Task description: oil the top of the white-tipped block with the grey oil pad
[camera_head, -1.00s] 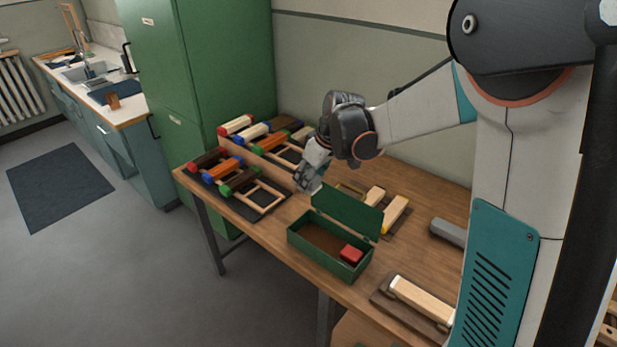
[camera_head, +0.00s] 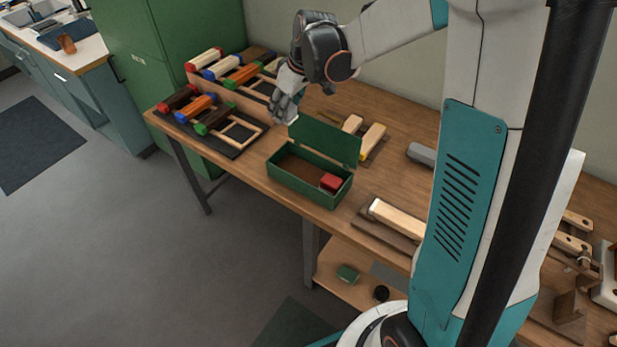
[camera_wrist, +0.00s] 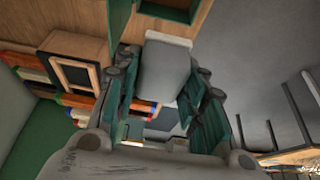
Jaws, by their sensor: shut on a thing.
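My gripper (camera_head: 286,108) is above the workbench, just behind and left of the open lid of the green box. It is shut on a grey pad-like block with a pale end (camera_wrist: 166,72), which looks like the oil pad. In the body view only a small pale part of it shows below the fingers. The white-tipped block (camera_head: 400,219) lies in a brown holder (camera_head: 365,229) near the bench's front edge, right of the green box. Its body is pale wood, and its white end faces left. My gripper is well away from it.
The green box (camera_head: 280,179), lid raised, holds a red block (camera_head: 331,182). Colour-tipped blocks lie on racks (camera_head: 238,148) at left. Behind the box are pale blocks (camera_head: 373,140) and a grey bar (camera_head: 420,154). Some bench between the box and the holder is clear.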

